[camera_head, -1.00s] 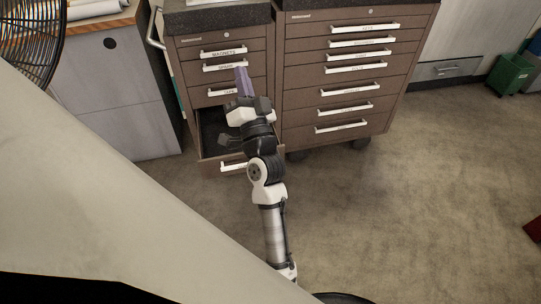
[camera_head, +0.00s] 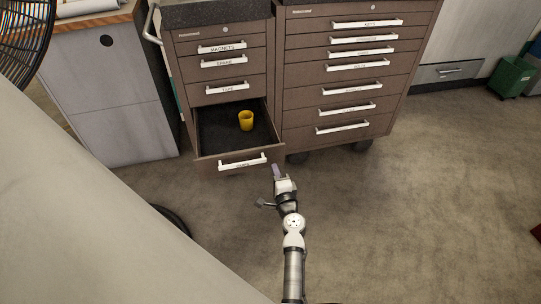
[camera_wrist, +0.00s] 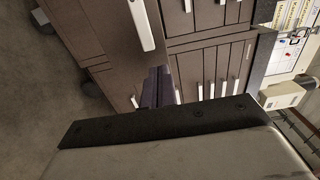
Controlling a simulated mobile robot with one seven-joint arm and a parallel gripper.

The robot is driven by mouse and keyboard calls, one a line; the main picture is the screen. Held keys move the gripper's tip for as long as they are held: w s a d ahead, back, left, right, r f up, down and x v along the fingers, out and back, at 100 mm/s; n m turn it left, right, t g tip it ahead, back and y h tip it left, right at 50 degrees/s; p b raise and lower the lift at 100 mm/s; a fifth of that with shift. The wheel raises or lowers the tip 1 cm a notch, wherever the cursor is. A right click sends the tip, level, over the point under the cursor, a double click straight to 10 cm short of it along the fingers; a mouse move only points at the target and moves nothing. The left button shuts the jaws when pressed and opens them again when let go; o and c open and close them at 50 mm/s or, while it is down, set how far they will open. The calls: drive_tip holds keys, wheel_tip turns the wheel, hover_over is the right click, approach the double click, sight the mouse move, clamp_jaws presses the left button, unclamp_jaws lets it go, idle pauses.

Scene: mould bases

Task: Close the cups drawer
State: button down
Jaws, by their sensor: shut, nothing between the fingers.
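The open drawer (camera_head: 218,165) is the bottom one of the left brown cabinet, pulled well out. Its white handle (camera_head: 243,161) has a label too small to read. A yellow cup (camera_head: 246,120) stands inside on the dark drawer floor. My gripper (camera_head: 277,170) is shut and empty, beside the drawer's front right corner in the head view. I cannot tell whether it touches the drawer front. In the wrist view my purple-grey fingers (camera_wrist: 158,88) are together, with a brown front and a white handle (camera_wrist: 140,24) close by.
The right cabinet (camera_head: 345,95) has all its drawers shut. The left cabinet's upper drawers (camera_head: 222,65) are shut too. A grey cabinet (camera_head: 110,95) stands at the left and a green bin (camera_head: 511,76) at the far right. The carpet (camera_head: 400,220) in front is clear.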

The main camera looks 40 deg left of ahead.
sight(268, 150)
drive_tip(key=x, duration=0.7)
drive_tip(key=shift+w+a, duration=0.1)
